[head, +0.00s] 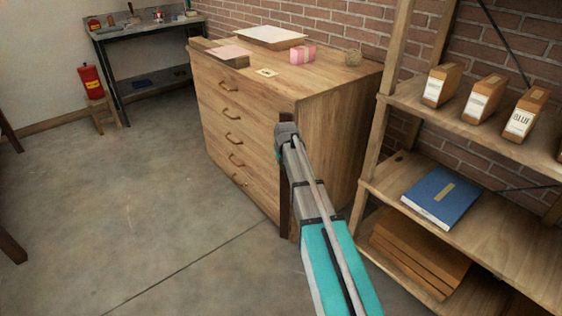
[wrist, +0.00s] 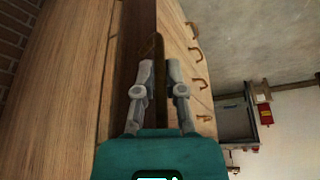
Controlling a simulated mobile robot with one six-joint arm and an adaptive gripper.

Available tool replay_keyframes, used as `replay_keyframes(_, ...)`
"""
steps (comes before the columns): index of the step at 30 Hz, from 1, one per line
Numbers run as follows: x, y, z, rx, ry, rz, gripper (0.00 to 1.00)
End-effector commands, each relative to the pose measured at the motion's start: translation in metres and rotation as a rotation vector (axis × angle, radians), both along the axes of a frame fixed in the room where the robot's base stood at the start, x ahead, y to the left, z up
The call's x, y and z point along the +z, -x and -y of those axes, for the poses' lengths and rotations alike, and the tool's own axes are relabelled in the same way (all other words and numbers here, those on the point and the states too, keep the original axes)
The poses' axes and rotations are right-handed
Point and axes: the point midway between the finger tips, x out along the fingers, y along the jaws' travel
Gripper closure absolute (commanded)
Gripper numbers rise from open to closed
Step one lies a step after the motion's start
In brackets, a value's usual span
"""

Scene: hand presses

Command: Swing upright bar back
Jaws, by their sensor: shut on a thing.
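The upright bar (head: 285,205) is a narrow dark brown strip. It stands along the front right edge of the wooden chest of drawers (head: 335,150), close against the drawer fronts. My gripper (head: 285,132) is at its upper part, coming from the front right. In the wrist view the bar (wrist: 139,35) is a broad dark band beside the drawer fronts. There my gripper (wrist: 160,75) is shut on a thin dark piece that looks like part of the bar. My gripper and arm hide part of the bar in the head view.
Drawers with curved handles (head: 231,114) lie left of the bar. A shelf rack (head: 400,190) with boxes and a blue book (head: 441,197) stands close on the right. Open floor (head: 150,200) lies left of the chest. A workbench (head: 145,35) and red extinguisher (head: 91,82) are at the back.

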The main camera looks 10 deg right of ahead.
Motion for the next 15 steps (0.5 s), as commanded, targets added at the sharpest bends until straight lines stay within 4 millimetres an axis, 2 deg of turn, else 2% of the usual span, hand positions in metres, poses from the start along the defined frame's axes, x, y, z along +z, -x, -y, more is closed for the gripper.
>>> replay_keyframes(15, -0.0001, -0.0058, -0.0018, -0.088, 0.001, 0.000, 1.00)
